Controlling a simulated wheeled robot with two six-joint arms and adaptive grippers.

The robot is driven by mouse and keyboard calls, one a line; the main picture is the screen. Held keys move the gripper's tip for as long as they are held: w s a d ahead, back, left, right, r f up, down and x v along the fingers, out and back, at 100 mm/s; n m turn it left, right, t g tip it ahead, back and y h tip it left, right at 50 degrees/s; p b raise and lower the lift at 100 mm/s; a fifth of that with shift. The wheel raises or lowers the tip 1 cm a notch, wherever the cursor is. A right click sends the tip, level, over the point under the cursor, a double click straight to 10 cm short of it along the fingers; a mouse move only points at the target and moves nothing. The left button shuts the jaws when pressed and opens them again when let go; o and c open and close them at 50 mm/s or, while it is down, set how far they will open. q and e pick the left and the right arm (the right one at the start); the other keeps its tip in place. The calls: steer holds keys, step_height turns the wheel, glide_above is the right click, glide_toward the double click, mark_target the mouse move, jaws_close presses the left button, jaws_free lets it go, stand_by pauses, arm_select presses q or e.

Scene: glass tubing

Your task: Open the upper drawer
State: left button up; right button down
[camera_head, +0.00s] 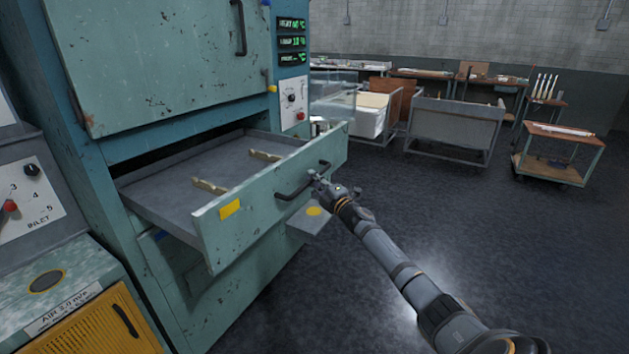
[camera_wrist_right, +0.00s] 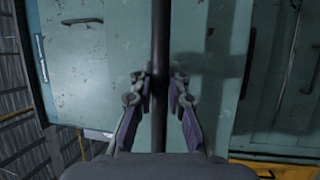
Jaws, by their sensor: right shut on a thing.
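The upper drawer (camera_head: 275,195) of the teal cabinet stands pulled out, with its grey tray (camera_head: 180,180) in plain view. A yellow label is on the left of its worn front. My right gripper (camera_head: 318,180) is shut on the drawer's dark bar handle (camera_head: 292,188), at the handle's right part. In the right wrist view the handle (camera_wrist_right: 160,60) runs upright between the two fingers of the gripper (camera_wrist_right: 160,95). My left gripper is not in view.
Two small brass-coloured bars (camera_head: 210,187) are in the tray. The cabinet's closed upper door (camera_head: 165,60) is above the drawer. A control panel (camera_head: 28,195) stands at the left. Carts (camera_head: 455,125) and benches stand at the back right, with open dark floor (camera_head: 500,230) before them.

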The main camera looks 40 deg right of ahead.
stand_by(0.3)
steer(key=c, duration=1.3)
jaws_free()
steer(key=shift+d, duration=0.1)
steer(key=shift+s, duration=0.1)
steer(key=s+f, duration=0.1)
steer(key=s, duration=0.6)
steer(key=shift+f, duration=0.2)
steer(key=shift+s, duration=0.1)
